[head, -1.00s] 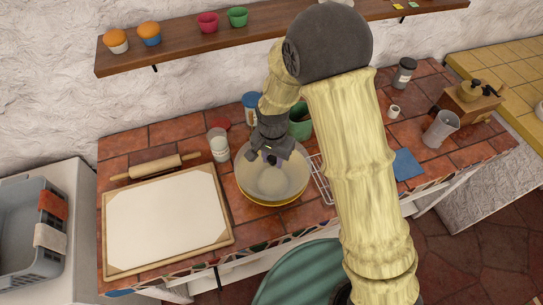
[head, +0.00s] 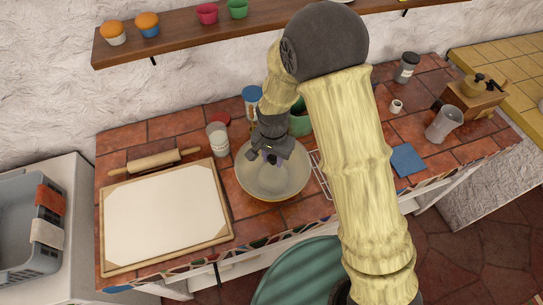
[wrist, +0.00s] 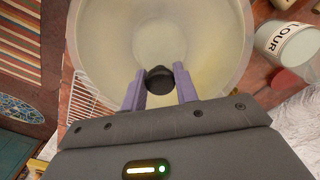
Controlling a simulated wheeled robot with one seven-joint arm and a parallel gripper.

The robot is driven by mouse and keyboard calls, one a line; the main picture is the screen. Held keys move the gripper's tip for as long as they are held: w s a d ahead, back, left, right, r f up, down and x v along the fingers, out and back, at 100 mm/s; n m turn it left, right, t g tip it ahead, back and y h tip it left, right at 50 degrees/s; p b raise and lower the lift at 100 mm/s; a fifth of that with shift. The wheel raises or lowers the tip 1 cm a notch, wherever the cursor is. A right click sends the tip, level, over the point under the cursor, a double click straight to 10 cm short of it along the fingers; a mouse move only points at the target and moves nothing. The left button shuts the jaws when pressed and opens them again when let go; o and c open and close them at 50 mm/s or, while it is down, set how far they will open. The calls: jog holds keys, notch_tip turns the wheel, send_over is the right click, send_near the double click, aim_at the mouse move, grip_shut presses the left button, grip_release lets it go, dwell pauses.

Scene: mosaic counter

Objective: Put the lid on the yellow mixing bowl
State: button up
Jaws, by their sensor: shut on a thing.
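The pale, see-through lid (head: 283,186) covers the yellow mixing bowl (head: 268,204) on the tiled counter, and only a thin edge of the bowl shows. In the wrist view the lid (wrist: 160,35) is a wide round disc with a dark knob (wrist: 159,76) at its middle. My gripper (head: 268,156) is over the lid; in the wrist view its two purple fingers (wrist: 160,88) are shut on the knob. The lid looks about level and lined up with the bowl. I cannot tell whether it touches the rim all round.
A white board (head: 165,215) and rolling pin (head: 155,162) lie left of the bowl. A flour jar (head: 218,140) stands behind it to the left, and a green pot (head: 301,123) behind it. A wire rack (head: 321,174) is close on the right.

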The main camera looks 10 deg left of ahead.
jog(key=shift+s, duration=0.15)
dwell(0.5)
jog(key=shift+f, duration=0.45)
dwell(0.8)
